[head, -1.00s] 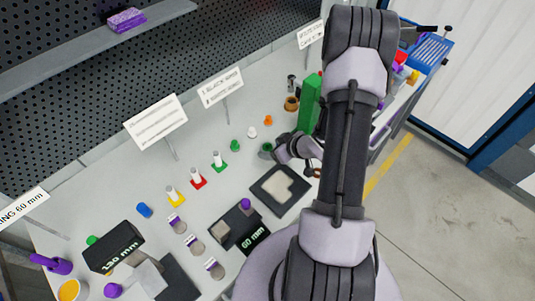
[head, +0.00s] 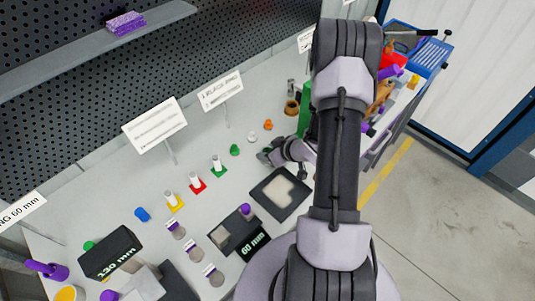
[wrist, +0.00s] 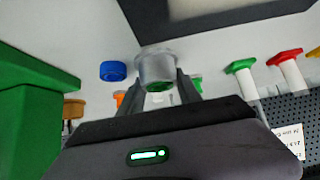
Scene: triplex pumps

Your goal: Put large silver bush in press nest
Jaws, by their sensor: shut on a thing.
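The large silver bush (wrist: 157,68) is between the two fingers of my gripper (wrist: 158,92) in the wrist view. It has a wide collar, and something green shows at its lower edge. My gripper (head: 265,157) is shut on it, low over the bench in the head view, where the bush is hard to make out. I cannot tell for certain which fixture is the press nest. A dark square plate with a pale recess (head: 282,190) lies just below and right of my gripper.
A tall green block (wrist: 35,105) stands at the left of the wrist view. A blue ring (wrist: 113,71) lies beside the bush there. White pegs on coloured bases (head: 197,182), a black 130 mm block (head: 112,252) and a 60 mm block (head: 252,247) occupy the bench (head: 80,205).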

